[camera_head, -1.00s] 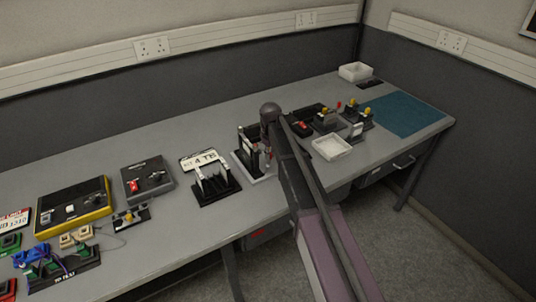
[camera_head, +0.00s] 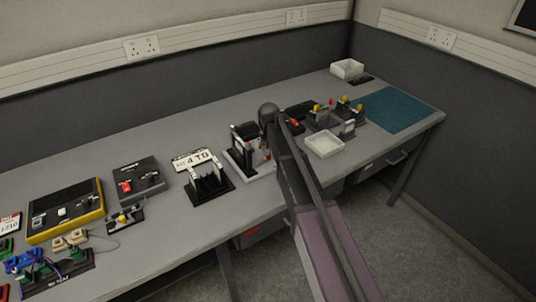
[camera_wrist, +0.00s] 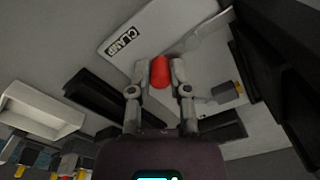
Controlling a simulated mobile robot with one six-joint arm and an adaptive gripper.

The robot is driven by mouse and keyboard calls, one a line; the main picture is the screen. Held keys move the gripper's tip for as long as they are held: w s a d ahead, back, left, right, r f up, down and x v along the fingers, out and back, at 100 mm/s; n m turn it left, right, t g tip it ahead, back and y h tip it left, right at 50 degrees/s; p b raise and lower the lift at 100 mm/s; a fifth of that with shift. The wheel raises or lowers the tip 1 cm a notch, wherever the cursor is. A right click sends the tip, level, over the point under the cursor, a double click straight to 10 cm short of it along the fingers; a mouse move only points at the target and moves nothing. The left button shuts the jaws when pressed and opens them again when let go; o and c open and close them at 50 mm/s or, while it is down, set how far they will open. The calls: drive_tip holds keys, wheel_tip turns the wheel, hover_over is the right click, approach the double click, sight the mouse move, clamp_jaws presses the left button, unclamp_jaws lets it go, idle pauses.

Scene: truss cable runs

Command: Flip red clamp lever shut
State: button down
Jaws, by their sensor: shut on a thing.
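The red clamp lever's red grip (camera_wrist: 160,72) stands between my fingertips in the wrist view. My gripper (camera_wrist: 160,76) is shut on it, one finger on each side. The clamp's pale base plate (camera_wrist: 122,38) carries a "CLAMP" label, with dark clamp parts around it. In the head view the clamp's plate (camera_head: 237,166) lies near the front middle of the bench, beside a dark upright block. My arm hides much of the clamp and my fingertips there, so the lever's angle is hard to tell.
A white tray (camera_head: 324,145) and several small fixtures with yellow and red knobs stand right of my arm. A black stand with a white plate (camera_head: 208,182) is close on the left. A blue mat (camera_head: 393,110) lies clear at the far right.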

drive_tip(key=shift+s, duration=0.1)
idle(0.3)
drive_tip(key=c, duration=0.6)
unclamp_jaws()
drive_tip(key=shift+d, duration=0.1)
drive_tip(key=shift+o, duration=0.2)
